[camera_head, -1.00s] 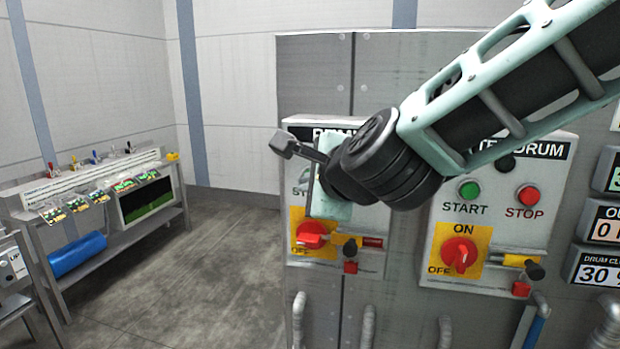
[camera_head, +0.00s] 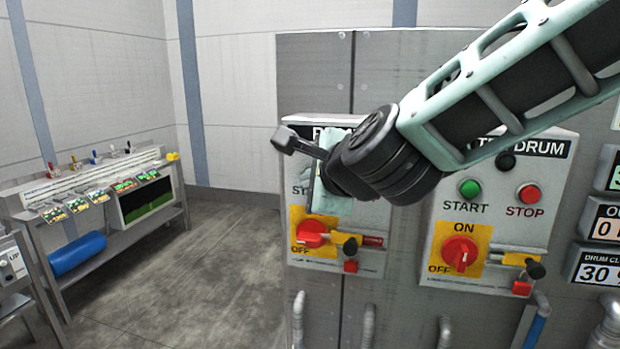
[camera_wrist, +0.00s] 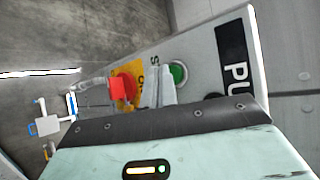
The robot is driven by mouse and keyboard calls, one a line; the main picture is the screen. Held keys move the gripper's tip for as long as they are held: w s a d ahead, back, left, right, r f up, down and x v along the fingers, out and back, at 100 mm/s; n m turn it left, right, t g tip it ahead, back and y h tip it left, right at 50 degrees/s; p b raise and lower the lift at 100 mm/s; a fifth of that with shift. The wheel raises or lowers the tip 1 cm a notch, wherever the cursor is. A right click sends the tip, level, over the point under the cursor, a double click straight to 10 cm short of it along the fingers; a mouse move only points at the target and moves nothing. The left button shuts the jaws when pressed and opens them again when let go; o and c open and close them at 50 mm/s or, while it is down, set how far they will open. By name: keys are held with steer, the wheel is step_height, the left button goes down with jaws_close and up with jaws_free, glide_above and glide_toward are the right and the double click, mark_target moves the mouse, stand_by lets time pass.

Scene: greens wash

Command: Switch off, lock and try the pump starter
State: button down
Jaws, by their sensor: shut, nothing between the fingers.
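The pump starter panel (camera_head: 300,262) is the left of two white panels on the grey cabinet; its title is mostly hidden by my wrist. Its red rotary switch (camera_head: 311,233) sits on a yellow plate, with the handle slanting towards OFF at lower left. A yellow part with a dark knob (camera_head: 350,247) is beside the switch, and a red block (camera_head: 350,267) hangs below. My gripper (camera_wrist: 165,72) is shut and empty, in front of the panel between the red switch (camera_wrist: 124,88) and the green button (camera_wrist: 178,73) in the wrist view. Whether it touches anything is unclear.
Displays (camera_head: 594,268) stand at far right and pipes run below. A bench (camera_head: 110,245) with coloured items is at left; the floor between is clear.

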steer(key=shift+w+d, duration=0.2)
steer(key=shift+w, duration=0.35)
stand_by(0.8)
stand_by(0.3)
steer(key=shift+s+a, duration=0.3)
steer(key=shift+s, duration=0.5)
steer(key=s, duration=0.1)
steer(key=s+a+p, duration=0.1)
steer(key=s, duration=0.2)
steer(key=shift+s+a, duration=0.35)
